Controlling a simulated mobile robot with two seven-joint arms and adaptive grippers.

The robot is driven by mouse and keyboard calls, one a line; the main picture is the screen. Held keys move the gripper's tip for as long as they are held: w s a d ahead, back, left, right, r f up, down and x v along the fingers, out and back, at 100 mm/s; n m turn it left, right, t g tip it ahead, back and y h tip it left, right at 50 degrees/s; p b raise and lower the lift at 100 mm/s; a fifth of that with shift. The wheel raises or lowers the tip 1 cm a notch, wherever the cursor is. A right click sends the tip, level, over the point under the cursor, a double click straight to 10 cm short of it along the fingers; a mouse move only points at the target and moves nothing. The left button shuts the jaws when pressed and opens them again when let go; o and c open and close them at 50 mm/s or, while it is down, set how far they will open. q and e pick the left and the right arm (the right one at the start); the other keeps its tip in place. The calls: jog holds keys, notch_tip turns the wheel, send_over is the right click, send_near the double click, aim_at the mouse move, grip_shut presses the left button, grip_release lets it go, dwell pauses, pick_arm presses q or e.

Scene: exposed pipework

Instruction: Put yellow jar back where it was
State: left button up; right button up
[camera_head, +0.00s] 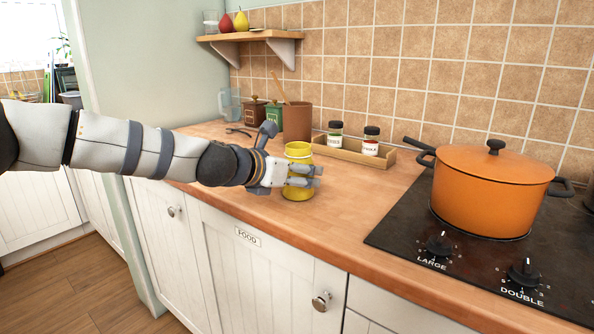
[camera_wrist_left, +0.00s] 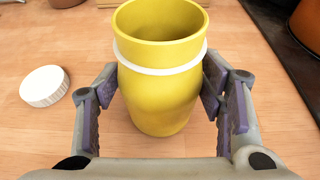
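The yellow jar (camera_head: 298,150) stands upright near the front edge of the wooden counter. In the left wrist view the jar (camera_wrist_left: 165,85) has an open top and a white ring below its rim. My left gripper (camera_head: 300,177) reaches in from the left. In the left wrist view its fingers (camera_wrist_left: 165,95) lie on both sides of the jar, with the pads against it. A white round lid (camera_wrist_left: 45,86) lies on the counter left of the jar in that view. My right gripper is not in view.
An orange pot (camera_head: 490,190) stands on the black hob (camera_head: 400,235) at right. A wooden tray (camera_head: 350,152) holds two small spice jars. Brown and green canisters (camera_head: 274,114) stand along the wall, below a shelf (camera_head: 250,36). Counter between jar and hob is clear.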

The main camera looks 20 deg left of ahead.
pick_arm(q)
jog(key=shift+o, duration=0.2)
jog(key=shift+r, duration=0.2)
jog(key=shift+s+r, duration=0.1)
jog(key=shift+r, duration=0.25)
jog(key=p+v, duration=0.3)
jog(key=v, duration=0.8)
jog(key=shift+s, duration=0.4)
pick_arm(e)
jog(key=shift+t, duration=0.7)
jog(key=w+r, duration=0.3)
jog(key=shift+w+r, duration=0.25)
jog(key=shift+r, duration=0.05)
pick_arm(q)
jog(key=shift+a+f, duration=0.15)
